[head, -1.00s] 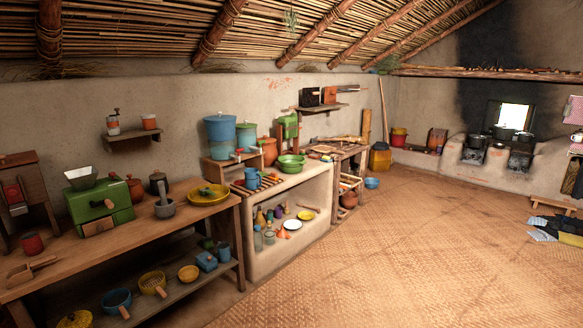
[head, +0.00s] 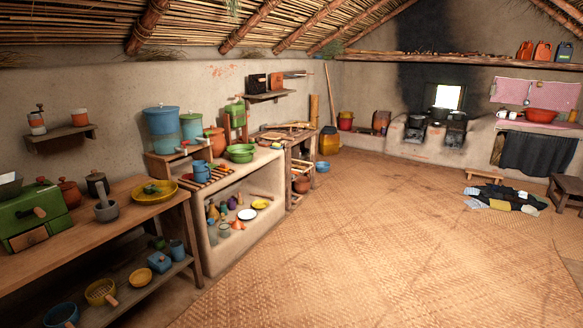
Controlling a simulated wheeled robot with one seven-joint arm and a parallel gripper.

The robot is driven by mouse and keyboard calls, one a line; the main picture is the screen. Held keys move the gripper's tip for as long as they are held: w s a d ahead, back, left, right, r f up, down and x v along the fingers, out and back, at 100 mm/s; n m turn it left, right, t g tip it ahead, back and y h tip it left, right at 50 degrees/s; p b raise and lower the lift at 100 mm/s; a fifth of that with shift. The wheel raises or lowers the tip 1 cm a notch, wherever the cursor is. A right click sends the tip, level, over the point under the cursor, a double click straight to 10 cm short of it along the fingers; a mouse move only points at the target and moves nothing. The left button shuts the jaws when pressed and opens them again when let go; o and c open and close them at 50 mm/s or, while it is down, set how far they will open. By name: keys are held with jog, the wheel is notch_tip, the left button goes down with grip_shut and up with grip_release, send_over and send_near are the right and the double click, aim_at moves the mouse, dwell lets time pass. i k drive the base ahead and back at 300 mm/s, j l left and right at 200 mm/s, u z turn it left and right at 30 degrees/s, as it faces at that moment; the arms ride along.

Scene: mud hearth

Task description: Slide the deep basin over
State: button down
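A wide red basin (head: 541,115) sits on a pink-covered ledge (head: 520,125) at the far right in the head view. A smaller green basin (head: 240,155) stands on the mud counter (head: 262,165) left of centre. The frames do not show which of these is the deep basin. My gripper is not in view.
A wooden table (head: 150,215) with a yellow dish (head: 154,191) stands at the left. A low stool (head: 484,176), scattered cloths (head: 505,200) and a dark wooden stool (head: 567,190) are at the right. The woven floor mat (head: 370,250) is broadly clear.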

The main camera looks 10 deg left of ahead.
aim_at(241, 154)
jog(key=i+j+u, duration=0.4)
jog(key=i, duration=0.55)
jog(key=i+u, duration=0.4)
jog(key=i, duration=0.6)
jog(key=i+z, duration=0.15)
jog(key=i, duration=0.4)
jog(key=i+j+z, duration=0.1)
jog(key=i, duration=0.4)
jog(key=i+j+z, duration=0.15)
jog(key=i, duration=0.35)
jog(key=i+j+z, duration=0.1)
jog(key=i+j, duration=0.2)
jog(key=i, duration=0.2)
jog(key=i+j+z, duration=0.15)
jog(key=i, duration=0.35)
jog(key=j, duration=0.1)
